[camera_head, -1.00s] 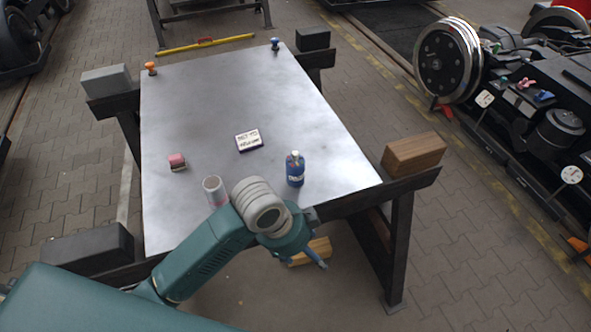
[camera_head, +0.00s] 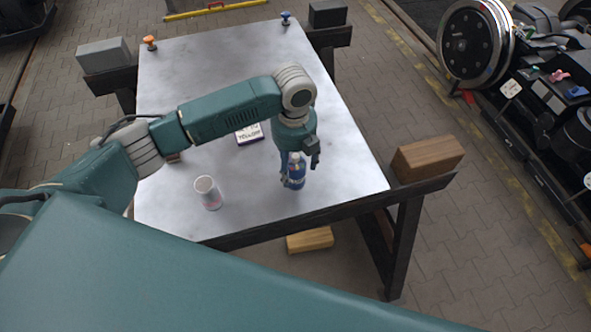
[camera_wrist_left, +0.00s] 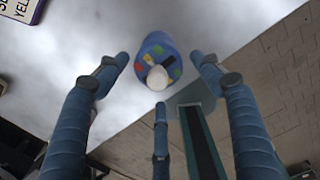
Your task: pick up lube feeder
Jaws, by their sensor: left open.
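A blue bottle (camera_head: 296,182) with a pale cap stands upright near the front right edge of the metal-topped table; it looks like the lube feeder. It also shows from above in the left wrist view (camera_wrist_left: 150,48), with coloured patches around its white cap (camera_wrist_left: 158,77). My left gripper (camera_head: 298,164) reaches down over it. In the wrist view the fingers are spread, with one on either side of the bottle and a third below it in the picture. I see gaps, and no clear contact. My right gripper is out of view.
A white and pink cup (camera_head: 208,193) stands left of the bottle on the tabletop (camera_head: 340,165). A lettered card or box (camera_head: 247,138) lies behind, partly under my arm. A wooden block (camera_head: 428,157) sits on the right trestle end. The table's front edge is close to the bottle.

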